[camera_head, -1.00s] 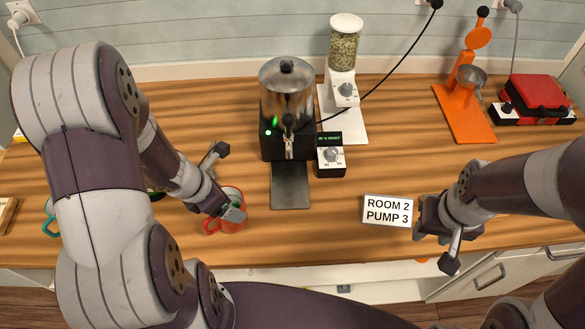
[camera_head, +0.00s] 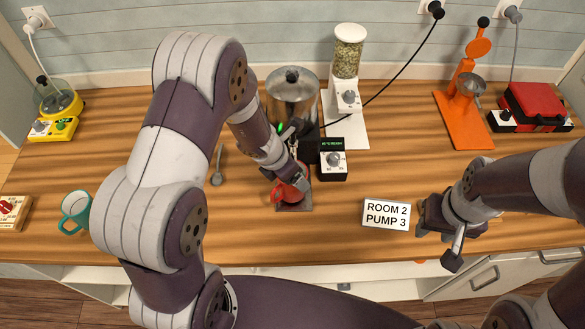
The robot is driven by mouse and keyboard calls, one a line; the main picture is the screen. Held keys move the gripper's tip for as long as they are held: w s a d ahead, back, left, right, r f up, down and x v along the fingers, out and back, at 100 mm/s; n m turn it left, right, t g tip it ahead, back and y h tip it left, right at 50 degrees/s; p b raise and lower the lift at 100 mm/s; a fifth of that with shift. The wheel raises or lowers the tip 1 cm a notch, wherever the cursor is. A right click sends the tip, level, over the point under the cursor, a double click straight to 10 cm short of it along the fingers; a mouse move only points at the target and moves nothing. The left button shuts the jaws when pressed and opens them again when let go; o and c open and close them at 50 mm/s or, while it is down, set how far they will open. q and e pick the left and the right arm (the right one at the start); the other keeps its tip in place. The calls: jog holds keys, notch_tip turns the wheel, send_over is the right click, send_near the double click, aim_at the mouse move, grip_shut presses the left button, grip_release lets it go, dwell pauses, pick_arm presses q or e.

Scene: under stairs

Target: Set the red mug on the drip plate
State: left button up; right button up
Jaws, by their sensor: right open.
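The red mug (camera_head: 283,192) is upright at the drip plate (camera_head: 307,206) of the urn-like dispenser (camera_head: 293,92). It covers most of the plate, and I cannot tell whether its base touches it. My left gripper (camera_head: 296,183) is shut on the mug's rim side, partly hiding the mug and the dispenser's tap. My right gripper (camera_head: 424,220) is open and empty above the right part of the counter, beside the sign.
A white sign (camera_head: 386,214) reads "ROOM 2 PUMP 3". A control box (camera_head: 333,164) stands right of the plate. An orange stand (camera_head: 463,118) is at the back right.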

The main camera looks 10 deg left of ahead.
pick_arm(q)
jog(key=shift+w+d, duration=0.25)
jog(key=shift+w, duration=0.05)
jog(key=shift+f, duration=0.2)
jog(key=shift+s, duration=0.1)
jog(key=shift+f, duration=0.2)
